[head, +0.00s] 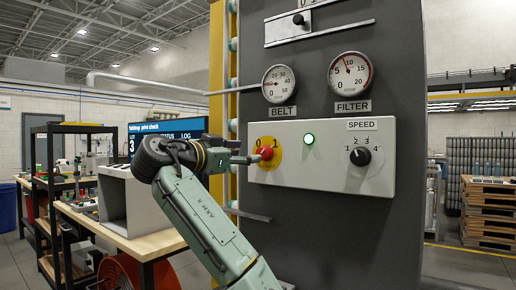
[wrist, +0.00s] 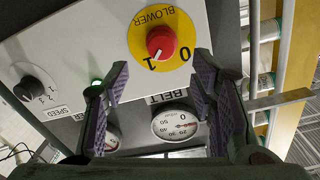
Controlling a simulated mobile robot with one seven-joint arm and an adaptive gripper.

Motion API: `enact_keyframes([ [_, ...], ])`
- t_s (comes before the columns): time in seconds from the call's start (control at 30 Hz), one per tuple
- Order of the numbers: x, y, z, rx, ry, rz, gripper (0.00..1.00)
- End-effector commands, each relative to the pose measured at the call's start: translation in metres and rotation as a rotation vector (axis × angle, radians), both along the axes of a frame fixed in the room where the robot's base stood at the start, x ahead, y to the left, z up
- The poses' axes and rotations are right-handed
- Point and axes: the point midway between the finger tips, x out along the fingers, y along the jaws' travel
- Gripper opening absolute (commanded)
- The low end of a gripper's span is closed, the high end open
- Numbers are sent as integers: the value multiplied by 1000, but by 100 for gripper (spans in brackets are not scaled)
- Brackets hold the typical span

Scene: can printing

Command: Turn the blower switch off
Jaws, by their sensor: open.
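The blower switch is a red knob (head: 266,153) on a round yellow plate (head: 262,142) marked 0 and 1, on the left of a white panel. In the wrist view the knob (wrist: 161,42) has a white mark that seems to point toward the 1. The word BLOWER is on its plate (wrist: 139,38). My gripper (head: 247,156) is just left of the knob in the head view. In the wrist view my gripper (wrist: 161,66) is open and empty, and the knob appears between and beyond its fingertips. I see no contact.
The white panel (head: 330,180) also carries a lit green lamp (head: 308,139) and a SPEED dial (head: 360,156). BELT (head: 279,84) and FILTER (head: 350,75) gauges sit above. A rail (head: 248,214) sticks out at the lower left. A wooden bench (head: 135,243) stands at left.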

Motion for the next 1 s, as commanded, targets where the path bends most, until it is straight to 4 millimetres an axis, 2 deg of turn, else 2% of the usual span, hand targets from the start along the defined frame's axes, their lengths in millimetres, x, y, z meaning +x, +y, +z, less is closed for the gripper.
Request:
enact_keyframes([
  [0.03, 9, -9, 4, -2, 3, -4, 51],
  [0.2, 34, -27, 4, -1, 2, -2, 51],
  [0.4, 52, -39, 2, -1, 1, 2, 51],
  [0.77, 56, -42, 0, 0, 1, 4, 51],
  [1.0, 56, -42, 0, 0, 1, 4, 36],
])
